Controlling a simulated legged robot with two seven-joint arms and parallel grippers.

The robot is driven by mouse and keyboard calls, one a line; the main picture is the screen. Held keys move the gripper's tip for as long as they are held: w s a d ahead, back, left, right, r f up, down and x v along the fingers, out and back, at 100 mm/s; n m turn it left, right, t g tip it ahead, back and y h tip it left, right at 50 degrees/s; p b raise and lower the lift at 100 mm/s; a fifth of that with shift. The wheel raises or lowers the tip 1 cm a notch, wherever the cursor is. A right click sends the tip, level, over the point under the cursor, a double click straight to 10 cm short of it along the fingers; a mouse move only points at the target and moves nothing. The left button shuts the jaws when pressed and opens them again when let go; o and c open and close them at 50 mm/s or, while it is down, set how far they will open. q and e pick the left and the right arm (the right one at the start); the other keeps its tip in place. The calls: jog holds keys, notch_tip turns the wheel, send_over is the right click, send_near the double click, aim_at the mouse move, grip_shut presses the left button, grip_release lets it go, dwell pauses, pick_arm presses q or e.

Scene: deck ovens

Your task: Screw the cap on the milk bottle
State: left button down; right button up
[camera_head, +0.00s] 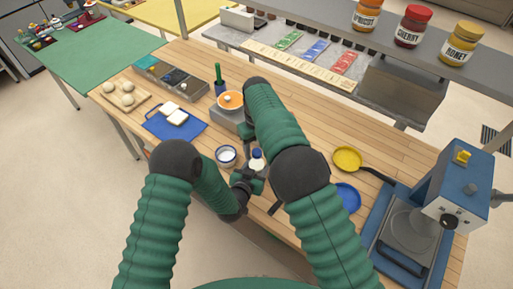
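The small white milk bottle (257,165) stands near the front edge of the wooden table, between my two arms. A dark blue cap (257,153) shows at its top; whether it is seated or held just above the neck is too small to tell. My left gripper (250,178) is low beside the bottle's lower left side; its fingers are dark and small, so I cannot tell whether they grip it. My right gripper (252,142) points down just above and left of the cap, partly hidden by my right forearm. Its finger opening is unclear.
A white and blue cup (226,155) stands just left of the bottle. An orange pot (230,100) is behind it. A blue mat (158,126) with bread lies left. A yellow pan (347,158), blue plate (349,196) and a machine (455,195) are right.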

jog(key=shift+r, duration=0.1)
notch_tip(320, 180, up, 12)
dwell(0.5)
jog(key=shift+w, duration=0.1)
pick_arm(q)
jog(key=c, duration=0.5)
grip_release()
jog(key=shift+s, duration=0.1)
pick_arm(e)
jog(key=shift+f, duration=0.2)
